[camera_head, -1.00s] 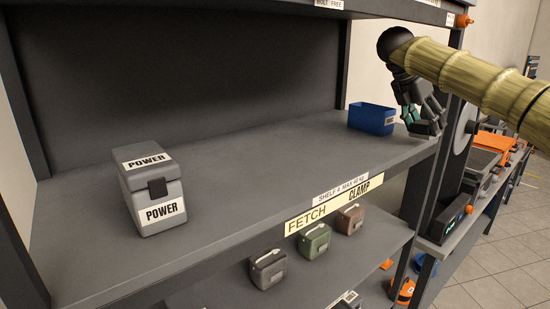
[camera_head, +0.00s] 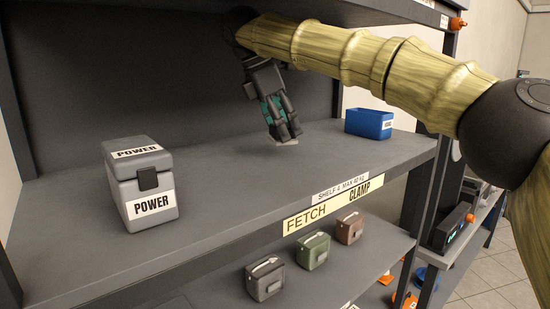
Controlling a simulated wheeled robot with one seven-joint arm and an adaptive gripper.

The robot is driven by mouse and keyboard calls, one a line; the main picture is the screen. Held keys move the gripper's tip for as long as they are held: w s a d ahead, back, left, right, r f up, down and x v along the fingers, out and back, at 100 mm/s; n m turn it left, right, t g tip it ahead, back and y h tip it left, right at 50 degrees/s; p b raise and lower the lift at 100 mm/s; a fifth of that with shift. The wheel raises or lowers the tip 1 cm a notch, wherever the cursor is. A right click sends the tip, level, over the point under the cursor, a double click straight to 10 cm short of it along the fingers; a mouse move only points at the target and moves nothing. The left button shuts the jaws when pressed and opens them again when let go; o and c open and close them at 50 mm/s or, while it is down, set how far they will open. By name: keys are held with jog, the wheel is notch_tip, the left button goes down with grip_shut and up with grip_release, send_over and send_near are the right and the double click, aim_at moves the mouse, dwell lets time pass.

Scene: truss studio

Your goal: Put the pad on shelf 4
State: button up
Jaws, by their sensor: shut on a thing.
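My gripper (camera_head: 284,134) is over the middle of the grey shelf (camera_head: 215,205), pointing down. It is shut on a thin, pale pad (camera_head: 288,142), which shows only as a light edge below the fingertips. The pad is close to the shelf surface; I cannot tell whether it touches. The shelf's front edge carries a white label (camera_head: 341,187) that seems to read shelf 4, above a yellow FETCH CLAMP strip (camera_head: 305,219).
A grey POWER box (camera_head: 141,185) stands on the shelf at the left. A blue bin (camera_head: 369,123) stands at its right end. The shelf between them is clear. Black (camera_head: 266,279), green (camera_head: 313,250) and brown (camera_head: 349,228) cases sit on the shelf below.

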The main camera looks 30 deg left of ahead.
jog(key=w+d+p, duration=0.1)
jog(key=w+d, duration=0.3)
jog(key=w, duration=0.1)
jog(key=w+d+p, duration=0.2)
jog(key=w+d, duration=0.3)
jog(key=shift+w+d, duration=0.15)
jog(key=shift+d, duration=0.1)
jog(key=w+d, duration=0.1)
jog(key=w+d+f+p, duration=0.1)
jog(key=shift+w+d+f, duration=0.1)
jog(key=shift+w+d, duration=0.2)
jog(key=shift+w, duration=0.05)
jog(key=shift+a+f, duration=0.15)
jog(key=shift+a, duration=0.05)
jog(key=shift+d+f+b, duration=0.1)
jog(key=shift+f+b, duration=0.25)
jog(key=shift+f, duration=0.3)
jog(key=o, duration=0.9)
jog(key=shift+r, duration=0.1)
